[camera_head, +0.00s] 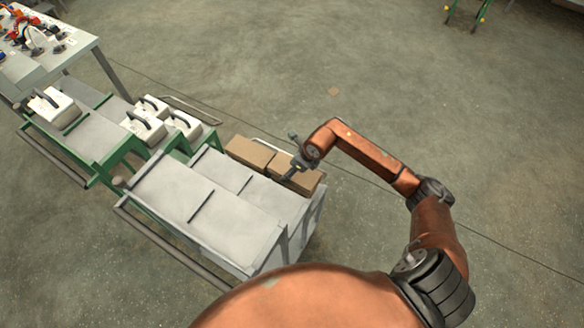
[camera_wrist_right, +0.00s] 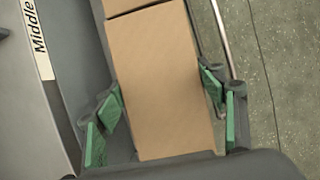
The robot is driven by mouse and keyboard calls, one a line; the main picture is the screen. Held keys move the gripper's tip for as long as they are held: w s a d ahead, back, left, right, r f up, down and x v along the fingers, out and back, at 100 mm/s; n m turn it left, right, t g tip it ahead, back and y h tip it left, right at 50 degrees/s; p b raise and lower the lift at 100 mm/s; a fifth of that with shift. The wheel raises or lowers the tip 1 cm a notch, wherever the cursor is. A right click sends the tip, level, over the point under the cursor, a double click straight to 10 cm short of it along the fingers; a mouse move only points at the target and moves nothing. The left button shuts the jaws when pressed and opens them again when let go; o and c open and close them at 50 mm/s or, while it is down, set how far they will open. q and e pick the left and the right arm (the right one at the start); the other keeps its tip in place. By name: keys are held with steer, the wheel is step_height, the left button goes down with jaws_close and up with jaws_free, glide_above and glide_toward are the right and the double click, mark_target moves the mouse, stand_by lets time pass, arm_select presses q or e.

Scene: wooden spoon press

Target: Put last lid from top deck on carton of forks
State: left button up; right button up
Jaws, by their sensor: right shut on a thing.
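Brown cardboard tops (camera_head: 249,152) lie in a row along the far side of the grey trolley. My right gripper (camera_head: 292,172) is over the rightmost one. In the right wrist view the gripper (camera_wrist_right: 162,115) has its green-padded fingers on both sides of a flat brown cardboard lid (camera_wrist_right: 165,85), shut on it. Another brown cardboard piece (camera_wrist_right: 125,5) lies just beyond it. Whether the held lid rests on a carton is hidden from above. No forks show. My left gripper is not in view.
The grey trolley's upper deck (camera_head: 235,225) is bare. A "Middle" label (camera_wrist_right: 38,40) shows in the right wrist view. Green-framed carts carry white boxes with black handles (camera_head: 145,125). A table (camera_head: 70,45) stands at the upper left. The floor at right is open.

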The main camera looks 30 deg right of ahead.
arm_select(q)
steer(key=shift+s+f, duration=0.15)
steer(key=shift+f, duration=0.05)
arm_select(e)
steer(key=shift+f, duration=0.45)
steer(key=o, duration=1)
steer(key=shift+r, duration=0.35)
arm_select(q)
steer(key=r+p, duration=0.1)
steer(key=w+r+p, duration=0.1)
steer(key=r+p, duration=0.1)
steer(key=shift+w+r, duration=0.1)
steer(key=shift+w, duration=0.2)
arm_select(e)
steer(key=v, duration=1.2)
steer(key=shift+r, duration=0.25)
